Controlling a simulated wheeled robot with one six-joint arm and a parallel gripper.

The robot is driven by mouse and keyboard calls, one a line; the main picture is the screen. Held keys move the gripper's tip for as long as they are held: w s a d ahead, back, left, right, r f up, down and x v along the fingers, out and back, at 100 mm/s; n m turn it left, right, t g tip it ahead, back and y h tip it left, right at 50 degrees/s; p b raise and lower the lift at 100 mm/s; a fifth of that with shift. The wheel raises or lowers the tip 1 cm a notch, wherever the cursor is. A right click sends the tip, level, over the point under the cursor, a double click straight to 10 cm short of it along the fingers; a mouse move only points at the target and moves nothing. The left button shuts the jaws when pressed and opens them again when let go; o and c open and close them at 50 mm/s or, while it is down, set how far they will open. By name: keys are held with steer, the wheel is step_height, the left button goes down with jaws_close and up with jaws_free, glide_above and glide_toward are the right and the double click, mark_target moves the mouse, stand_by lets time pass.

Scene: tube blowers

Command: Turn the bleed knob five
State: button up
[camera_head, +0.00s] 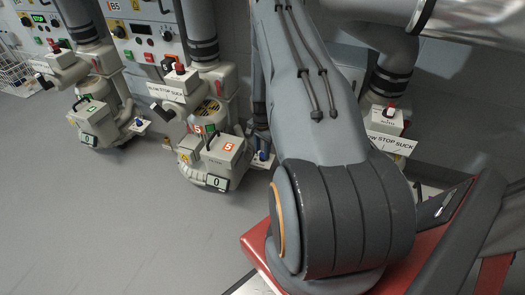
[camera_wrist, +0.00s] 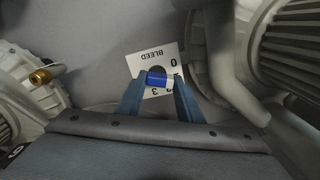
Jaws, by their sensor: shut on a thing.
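A white plate marked BLEED (camera_wrist: 152,56) shows upside down in the wrist view, with a 0 and a 3 on it. My gripper (camera_wrist: 159,83) is shut on the knob, one finger at each side; the fingers cover part of the plate. In the head view, the middle blower carries an orange tag with a 5 (camera_head: 229,146). A blue knob (camera_head: 262,155) shows at its right side, close to my arm. My gripper's fingertips cannot be made out in the head view.
Another blower (camera_head: 98,122) with a blue knob (camera_head: 139,122) stands to the left. A ribbed motor housing (camera_wrist: 290,45) and a brass fitting (camera_wrist: 40,76) flank the plate. The floor at left is clear.

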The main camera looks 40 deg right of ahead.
mark_target(262, 153)
steer(key=o, duration=1.1)
steer(key=shift+r, duration=0.1)
step_height(262, 153, up, 8)
steer(key=shift+f+p, duration=0.2)
steer(key=shift+p, duration=0.95)
